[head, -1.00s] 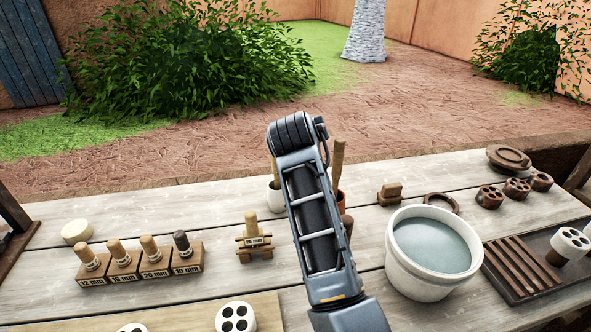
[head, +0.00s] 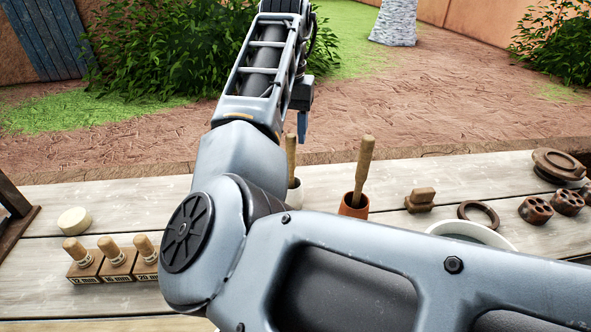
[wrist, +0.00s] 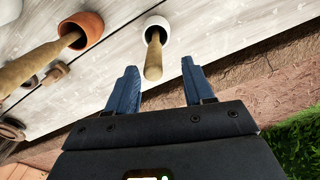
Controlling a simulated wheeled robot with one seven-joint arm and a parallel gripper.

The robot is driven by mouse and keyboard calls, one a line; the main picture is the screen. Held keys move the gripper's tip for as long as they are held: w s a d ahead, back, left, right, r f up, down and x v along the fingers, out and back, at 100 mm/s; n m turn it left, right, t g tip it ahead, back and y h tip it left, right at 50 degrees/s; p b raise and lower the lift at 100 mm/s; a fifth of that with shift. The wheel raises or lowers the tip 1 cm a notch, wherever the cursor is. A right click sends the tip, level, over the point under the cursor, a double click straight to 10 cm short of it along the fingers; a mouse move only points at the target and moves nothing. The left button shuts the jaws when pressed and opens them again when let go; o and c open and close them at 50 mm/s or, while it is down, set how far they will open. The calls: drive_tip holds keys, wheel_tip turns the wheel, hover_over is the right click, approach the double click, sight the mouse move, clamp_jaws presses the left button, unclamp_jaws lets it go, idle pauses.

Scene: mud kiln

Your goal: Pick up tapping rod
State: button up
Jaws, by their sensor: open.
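Two wooden rods stand in cups, and I cannot tell for certain which is the tapping rod. One rod (head: 291,155) stands in a white cup (head: 296,193); the other, thicker rod (head: 366,160) leans in a terracotta cup (head: 354,206). My gripper (wrist: 160,68) is open in the wrist view, its blue fingers on either side of the line of the white cup's rod (wrist: 154,60), with no contact visible. The terracotta cup (wrist: 93,18) and its rod (wrist: 40,64) are left of the fingers. In the head view one blue finger (head: 302,126) shows above the white cup.
Several labelled wooden blocks with pegs (head: 117,264) stand at left near a pale round disc (head: 74,220). A small wooden block (head: 420,199), a dark ring (head: 478,214) and a partly hidden white bucket (head: 470,232) are at right. My arm covers the table's middle front.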

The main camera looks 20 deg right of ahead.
sight(291, 156)
drive_tip(key=f, duration=0.4)
drive_tip(key=f+p, duration=0.1)
drive_tip(key=f, duration=0.1)
drive_tip(key=shift+s+d+f, duration=0.25)
drive_tip(key=shift+s+f, duration=0.05)
drive_tip(key=shift+c, duration=0.2)
clamp_jaws()
